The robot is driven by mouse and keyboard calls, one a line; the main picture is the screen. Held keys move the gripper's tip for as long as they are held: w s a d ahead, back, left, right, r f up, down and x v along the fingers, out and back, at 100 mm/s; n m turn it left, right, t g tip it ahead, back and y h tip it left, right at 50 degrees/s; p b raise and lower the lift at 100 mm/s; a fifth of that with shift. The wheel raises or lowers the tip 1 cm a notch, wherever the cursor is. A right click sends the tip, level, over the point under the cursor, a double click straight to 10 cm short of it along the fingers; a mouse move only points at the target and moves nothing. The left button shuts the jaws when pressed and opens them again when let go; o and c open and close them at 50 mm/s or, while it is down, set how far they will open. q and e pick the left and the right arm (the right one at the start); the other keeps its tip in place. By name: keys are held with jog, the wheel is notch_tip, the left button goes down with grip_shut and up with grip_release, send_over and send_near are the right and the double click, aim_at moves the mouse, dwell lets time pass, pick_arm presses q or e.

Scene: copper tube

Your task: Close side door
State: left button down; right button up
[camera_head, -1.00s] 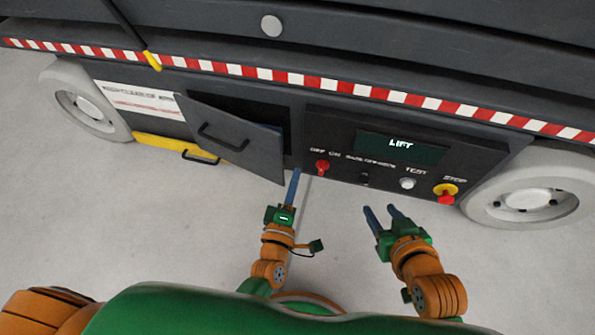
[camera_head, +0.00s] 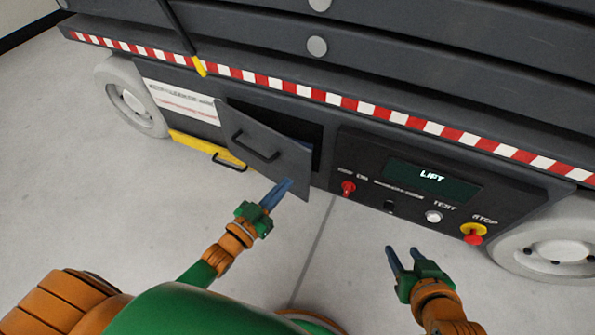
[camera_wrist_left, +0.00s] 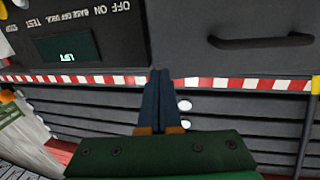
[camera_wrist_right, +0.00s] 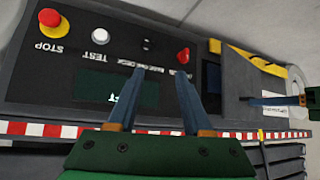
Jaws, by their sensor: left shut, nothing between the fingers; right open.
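The side door (camera_head: 262,146) is a dark grey panel with a black bar handle. It stands partly open, with a dark opening (camera_head: 305,130) showing above and to its right. In the left wrist view the door (camera_wrist_left: 235,62) and its handle (camera_wrist_left: 262,41) fill the upper right. My left gripper (camera_head: 287,184) is shut and empty. Its tips overlap the door's lower right part in the head view; whether they touch it I cannot tell. My right gripper (camera_head: 403,249) is open and empty, above the floor in front of the control panel.
The control panel (camera_head: 430,182) right of the opening carries a red switch (camera_head: 348,188), a white test button (camera_head: 433,217) and a red stop button (camera_head: 473,238). Wheels (camera_head: 130,98) stand at both ends. A yellow step (camera_head: 205,147) sits lower left. Floor in front is clear.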

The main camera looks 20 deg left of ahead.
aim_at(305, 162)
pick_arm(q)
jog(key=b+x, duration=0.2)
jog(key=x, duration=0.3)
jog(key=shift+w+d, duration=0.15)
jog(key=shift+w, duration=0.45)
pick_arm(e)
jog(key=w+a+r+t+y, duration=0.1)
jog(key=w+r+t, duration=0.2)
jog(key=r, duration=0.4)
jog(key=w+a+r+t+y, duration=0.2)
jog(key=w+r+t, duration=0.1)
jog(key=r+t, duration=0.3)
jog(key=shift+a+r+n, duration=0.15)
jog(key=shift+r+n, duration=0.25)
jog(key=shift+r, duration=0.5)
